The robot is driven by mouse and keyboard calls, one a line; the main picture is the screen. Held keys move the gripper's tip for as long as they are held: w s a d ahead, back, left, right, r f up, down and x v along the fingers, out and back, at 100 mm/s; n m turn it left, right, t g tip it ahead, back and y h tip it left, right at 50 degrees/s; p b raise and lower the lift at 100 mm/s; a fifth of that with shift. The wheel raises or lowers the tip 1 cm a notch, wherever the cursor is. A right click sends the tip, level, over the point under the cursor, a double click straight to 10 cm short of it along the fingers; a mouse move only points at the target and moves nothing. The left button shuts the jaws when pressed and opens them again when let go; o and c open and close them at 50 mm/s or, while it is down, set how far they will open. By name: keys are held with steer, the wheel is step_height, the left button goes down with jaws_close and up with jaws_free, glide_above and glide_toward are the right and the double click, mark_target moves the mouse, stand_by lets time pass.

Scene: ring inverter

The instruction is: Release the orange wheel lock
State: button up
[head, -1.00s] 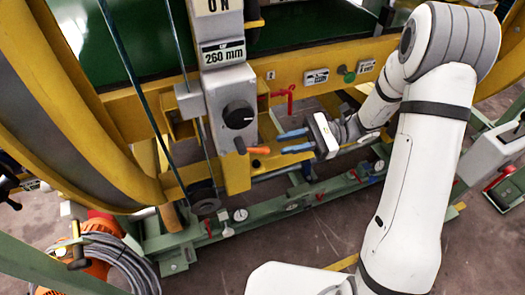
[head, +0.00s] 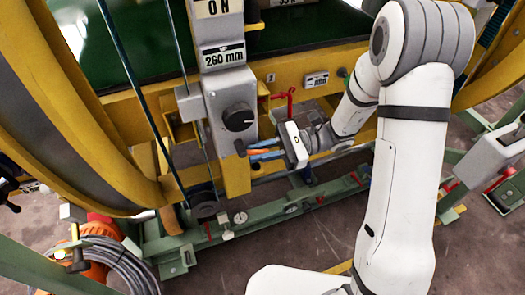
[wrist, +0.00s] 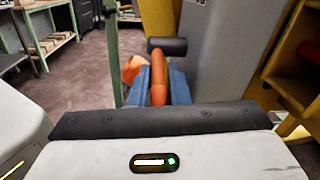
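The orange wheel lock (head: 258,151) is a lever handle with a dark end, on the grey and yellow column below a black knob. My gripper (head: 264,150) has reached it from the right, and its two blue fingers lie on either side of the orange handle. In the wrist view the orange lock (wrist: 158,84) stands between the blue fingers of my gripper (wrist: 159,92), with its dark end (wrist: 167,46) beyond them. The fingers look still spread around the handle; contact is hard to make out.
A black knob (head: 238,117) sits on the grey box just above the lock. A red lever (head: 289,97) is close above my gripper. A green rail (head: 270,214) with gauges runs below. The large yellow ring (head: 100,150) curves at left.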

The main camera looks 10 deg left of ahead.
jaws_close()
steer(key=shift+w+r+h+p, duration=0.1)
steer(key=shift+r+h+p, duration=0.35)
steer(key=shift+p, duration=0.4)
steer(key=shift+d+t+h, duration=0.1)
steer(key=shift+t+h, duration=0.15)
steer(key=shift+t, duration=0.05)
steer(key=shift+f, duration=0.1)
steer(key=shift+o, duration=1)
jaws_free()
steer(key=shift+w, duration=0.1)
steer(key=f+v, duration=0.1)
steer(key=v, duration=0.6)
steer(key=shift+d+r, duration=0.35)
steer(key=shift+r, duration=0.15)
